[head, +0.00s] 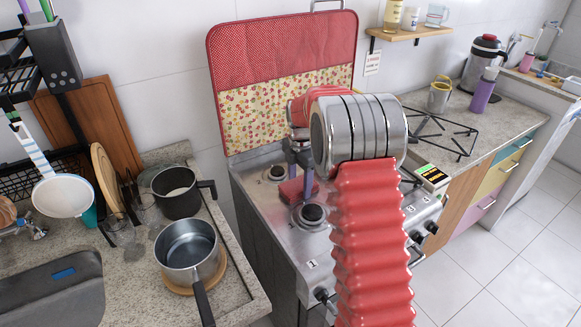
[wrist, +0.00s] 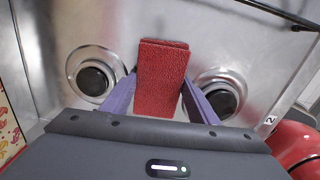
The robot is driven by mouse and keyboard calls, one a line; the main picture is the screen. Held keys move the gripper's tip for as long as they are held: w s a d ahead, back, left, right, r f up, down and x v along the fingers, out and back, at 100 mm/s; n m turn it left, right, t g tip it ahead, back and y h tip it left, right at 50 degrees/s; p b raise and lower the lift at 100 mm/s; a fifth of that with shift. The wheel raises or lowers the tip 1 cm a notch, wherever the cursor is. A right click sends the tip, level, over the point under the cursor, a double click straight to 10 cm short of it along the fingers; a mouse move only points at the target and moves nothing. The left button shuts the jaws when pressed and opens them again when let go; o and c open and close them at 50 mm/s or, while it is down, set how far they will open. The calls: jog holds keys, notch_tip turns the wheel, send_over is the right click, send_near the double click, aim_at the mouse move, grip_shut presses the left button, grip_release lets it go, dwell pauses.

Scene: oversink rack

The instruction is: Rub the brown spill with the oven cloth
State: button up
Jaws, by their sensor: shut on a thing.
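The oven cloth (wrist: 161,72) is a folded red textured pad. In the wrist view it sits between the two purple fingers of my gripper (wrist: 159,88), which is shut on it. In the head view the cloth (head: 291,191) shows just above or on the steel stove top (head: 258,192), between burners, partly behind my arm. I cannot tell if it touches the steel. I see no brown spill in either view; my arm and the cloth cover part of the stove.
Round burners (wrist: 92,78) flank the cloth. A black pan grate (head: 440,132) lies farther right. A steel saucepan (head: 187,250) and a dark pot (head: 178,190) stand on the left counter. A red patterned raised lid (head: 283,50) stands behind the stove.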

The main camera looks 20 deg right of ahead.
aim_at(288, 189)
jog(key=shift+s+a, duration=0.2)
jog(key=shift+a, duration=0.9)
jog(key=shift+s+a, duration=0.2)
jog(key=shift+a, duration=0.85)
jog(key=shift+r, duration=4)
